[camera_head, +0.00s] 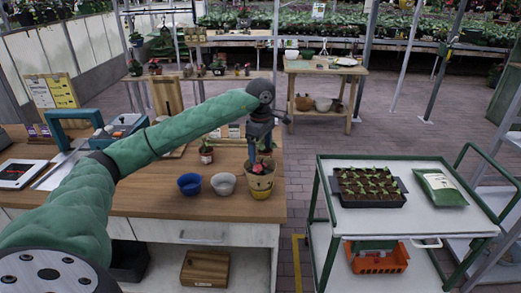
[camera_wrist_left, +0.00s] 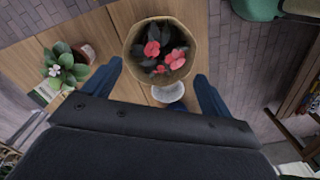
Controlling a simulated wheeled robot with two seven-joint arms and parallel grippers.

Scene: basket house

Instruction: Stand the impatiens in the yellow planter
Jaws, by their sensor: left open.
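The impatiens, with red-pink flowers and dark leaves (camera_head: 262,167), sits inside the yellow planter (camera_head: 258,190) near the right end of the wooden bench. In the left wrist view the flowers (camera_wrist_left: 152,49) lie within the planter's tan rim (camera_wrist_left: 130,45). How upright the plant stands is hard to tell. My left gripper (camera_head: 262,152) is just above the planter, fingers pointing down. In the left wrist view its blue fingers (camera_wrist_left: 160,75) are spread apart with nothing between them, and the planter shows beyond them. My right gripper is not in view.
A blue pot (camera_head: 189,184) and a grey-white pot (camera_head: 223,184) stand left of the planter. A small potted plant (camera_head: 206,152) stands behind them. A blue-handled tool carrier (camera_head: 120,126) is at the left. A cart (camera_head: 352,222) with a seedling tray stands to the right.

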